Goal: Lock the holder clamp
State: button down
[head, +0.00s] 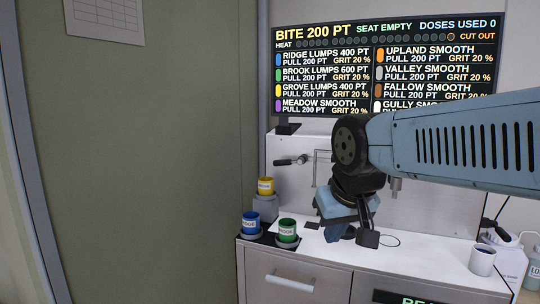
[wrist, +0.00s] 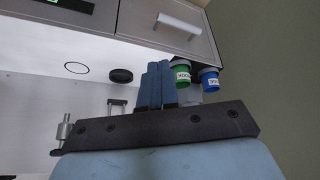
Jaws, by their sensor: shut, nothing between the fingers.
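In the head view, a lever with a black knob (head: 283,162) sticks out to the left from the white upright panel, beside a thin metal bracket (head: 318,165). It may be the holder clamp; I cannot tell, and my arm hides part of the panel to its right. My gripper (head: 338,234) is low over the white worktop, below and right of the lever and apart from it. In the wrist view, the two blue fingers of my gripper (wrist: 157,68) are together with nothing between them. A small metal bracket (wrist: 117,103) and a metal post (wrist: 64,128) show left of them.
Yellow (head: 265,186), blue (head: 250,222) and green (head: 287,230) cups stand at the left end of the worktop. A white cup (head: 482,261) stands at the right. A screen (head: 385,65) above reads "SEAT EMPTY".

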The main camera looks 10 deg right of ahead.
jog(key=w+a+r+m+t+h, duration=0.1)
jog(key=w+a+r+m+h, duration=0.1)
jog(key=w+r, duration=0.3)
jog(key=w+a+r+m+t+h, duration=0.1)
jog(key=w+r, duration=0.5)
jog(key=w, duration=0.8)
jog(key=w+a+r+m+h, duration=0.2)
jog(key=w+a+r+h, duration=0.2)
jog(key=w, duration=0.5)
jog(key=shift+w+a+r+m+t, duration=0.2)
jog(key=shift+a+r+m+t, duration=0.2)
jog(key=shift+a+r, duration=0.3)
jog(key=shift+d, duration=0.15)
